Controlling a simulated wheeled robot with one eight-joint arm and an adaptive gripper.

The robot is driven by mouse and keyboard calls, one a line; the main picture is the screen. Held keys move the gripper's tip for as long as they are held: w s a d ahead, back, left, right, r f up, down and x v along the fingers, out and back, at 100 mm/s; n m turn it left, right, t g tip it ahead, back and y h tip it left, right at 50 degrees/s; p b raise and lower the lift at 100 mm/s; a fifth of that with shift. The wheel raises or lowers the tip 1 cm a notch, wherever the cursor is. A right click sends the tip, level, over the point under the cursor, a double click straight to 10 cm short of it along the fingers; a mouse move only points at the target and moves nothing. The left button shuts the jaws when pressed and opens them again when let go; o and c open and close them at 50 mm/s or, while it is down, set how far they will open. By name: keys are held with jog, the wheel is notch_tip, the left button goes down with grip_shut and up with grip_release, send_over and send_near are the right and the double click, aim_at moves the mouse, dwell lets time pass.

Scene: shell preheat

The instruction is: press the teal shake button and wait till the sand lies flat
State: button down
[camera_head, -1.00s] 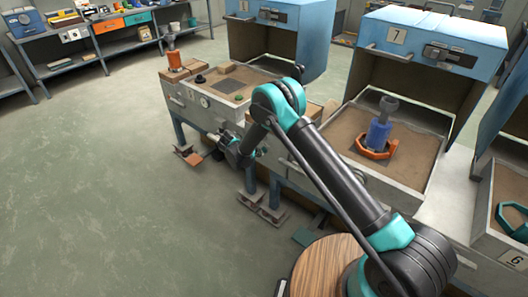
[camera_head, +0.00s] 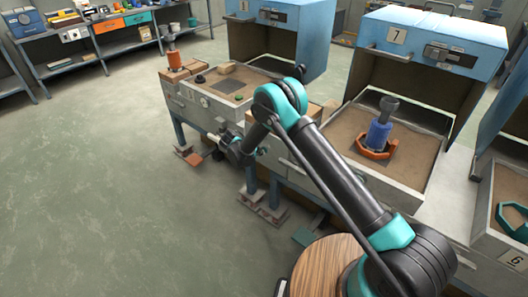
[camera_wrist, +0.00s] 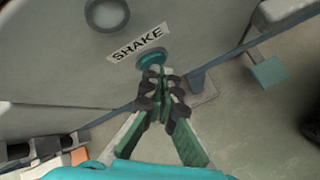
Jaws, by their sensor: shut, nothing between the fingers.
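The teal shake button (camera_wrist: 151,58) sits on a grey panel just below the SHAKE label (camera_wrist: 141,43) in the wrist view. My gripper (camera_wrist: 158,73) is shut and empty, its tips right at the button's lower edge; whether they touch it I cannot tell. In the head view my gripper (camera_head: 213,142) is small, in front of the left sand box (camera_head: 215,115). The brown sand (camera_head: 262,83) in that box shows a dark square patch; its flatness is hard to judge from here. The button is not discernible in the head view.
Box 7 holds sand (camera_head: 406,155) with an orange ring (camera_head: 374,152) and a blue cylinder (camera_head: 379,134). Pedals (camera_head: 193,157) stand low in front of the left box. A teal pedal (camera_wrist: 268,72) shows right of my gripper. Open floor (camera_head: 110,170) lies to the left.

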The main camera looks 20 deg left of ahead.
jog(key=shift+w+d, duration=0.1)
jog(key=shift+w, duration=0.1)
jog(key=shift+s, duration=0.15)
dwell(0.4)
jog(key=shift+s+a, duration=0.35)
jog(key=shift+s, duration=0.3)
jog(key=s, duration=0.1)
jog(key=s+a, duration=0.1)
jog(key=s, duration=0.1)
jog(key=s+a, duration=0.1)
jog(key=shift+s, duration=0.35)
dwell(0.7)
